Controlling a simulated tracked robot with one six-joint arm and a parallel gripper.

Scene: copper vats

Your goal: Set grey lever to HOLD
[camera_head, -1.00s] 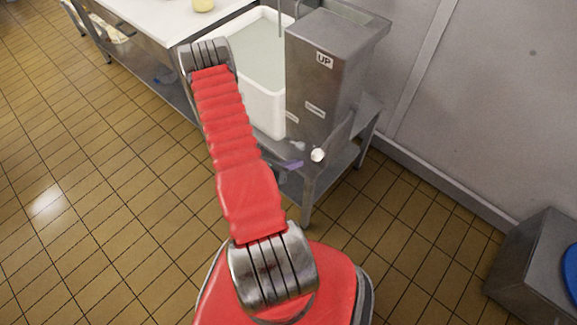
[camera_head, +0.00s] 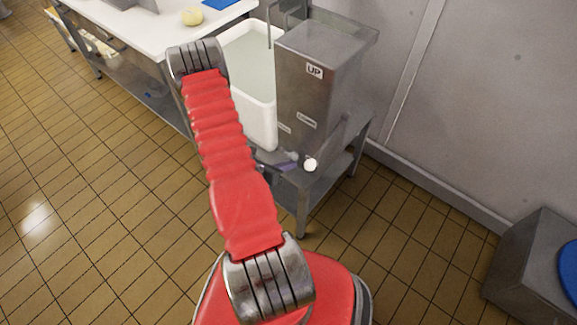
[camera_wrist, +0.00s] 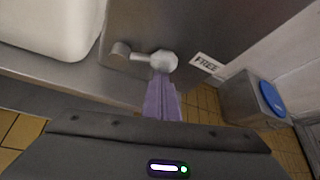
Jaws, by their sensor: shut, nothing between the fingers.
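The grey lever (camera_wrist: 140,56) is a short arm with a round pale knob, mounted on the side of a steel box. In the wrist view its knob points right, towards a white label reading FREE (camera_wrist: 205,63). The knob also shows as a pale ball in the head view (camera_head: 310,165). My gripper (camera_wrist: 164,80) has purple fingers, shut and empty, with their tips right at the knob's lower edge. I cannot tell whether they touch it. In the head view the fingers (camera_head: 280,166) show just left of the knob. No label reading HOLD is legible.
The steel box (camera_head: 330,95) bears an UP label and smaller unreadable labels. A white basin (camera_head: 258,122) stands beside it on a steel table. A wall is at the right. A steel unit with a blue round part (camera_head: 525,270) stands at lower right. Tiled floor is open at left.

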